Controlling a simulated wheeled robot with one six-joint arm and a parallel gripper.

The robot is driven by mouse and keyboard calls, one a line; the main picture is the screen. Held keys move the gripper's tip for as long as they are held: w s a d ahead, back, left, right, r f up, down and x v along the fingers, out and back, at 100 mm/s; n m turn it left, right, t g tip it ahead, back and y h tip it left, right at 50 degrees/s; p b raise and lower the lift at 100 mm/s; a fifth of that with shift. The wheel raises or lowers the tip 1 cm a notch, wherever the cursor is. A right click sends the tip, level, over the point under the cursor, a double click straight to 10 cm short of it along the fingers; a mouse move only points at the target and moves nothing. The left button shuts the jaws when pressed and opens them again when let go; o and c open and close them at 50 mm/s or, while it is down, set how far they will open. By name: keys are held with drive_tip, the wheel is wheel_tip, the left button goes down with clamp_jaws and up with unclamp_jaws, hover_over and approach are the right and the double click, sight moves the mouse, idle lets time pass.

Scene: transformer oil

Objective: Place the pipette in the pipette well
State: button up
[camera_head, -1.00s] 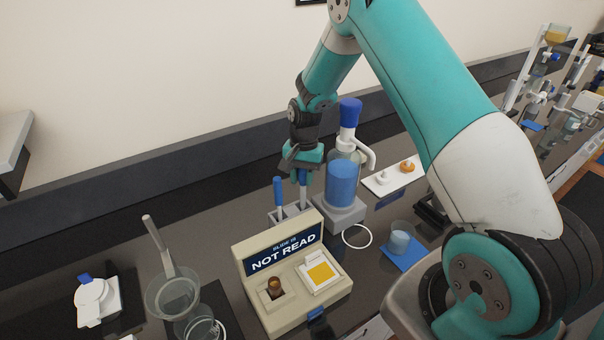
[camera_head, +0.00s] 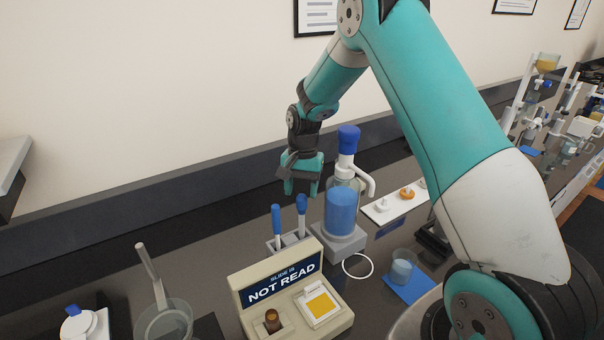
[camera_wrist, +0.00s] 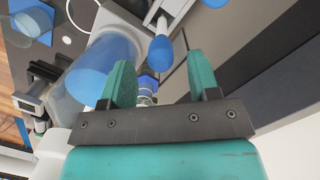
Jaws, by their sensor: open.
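Two pipettes with blue bulbs, a left one (camera_head: 276,221) and a right one (camera_head: 301,205), stand upright in the grey pipette well (camera_head: 272,246) in the head view. My gripper (camera_head: 301,192) is open and empty just above the right pipette's bulb, apart from it. In the wrist view the teal fingers (camera_wrist: 161,75) are spread with nothing held between them. A blue bulb (camera_wrist: 161,51) shows just beyond the fingertips, with its stem running into the grey well. The pipettes' lower ends are hidden in the well.
A blue-filled dispenser bottle (camera_head: 341,210) with a blue cap stands close to the right of the well. A "NOT READ" slide box (camera_head: 255,312) stands in front. A beaker (camera_head: 402,266) sits on a blue pad to the right. The wall is behind.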

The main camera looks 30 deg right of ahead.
drive_tip(key=r, duration=0.2)
drive_tip(key=r+b, duration=0.1)
drive_tip(key=r, duration=0.4)
drive_tip(key=shift+w+d+b, duration=0.3)
drive_tip(key=shift+w, duration=0.05)
drive_tip(key=s+a+r+n+t+y, duration=0.1)
drive_tip(key=s+a+r+n, duration=0.4)
drive_tip(key=s+a, duration=0.25)
drive_tip(key=s+a+r+n, duration=0.5)
drive_tip(key=s+a, duration=0.2)
drive_tip(key=s, duration=0.1)
drive_tip(key=s+a+n+y, duration=0.1)
drive_tip(key=s+a+n, duration=0.1)
drive_tip(key=s, duration=0.5)
drive_tip(key=s+a+n+y, duration=0.1)
drive_tip(key=s+a+n, duration=0.2)
drive_tip(key=s, duration=0.5)
drive_tip(key=shift+r+n, duration=0.35)
drive_tip(key=shift+n, duration=0.25)
wheel_tip(320, 180, down, 8)
drive_tip(key=b, duration=0.8)
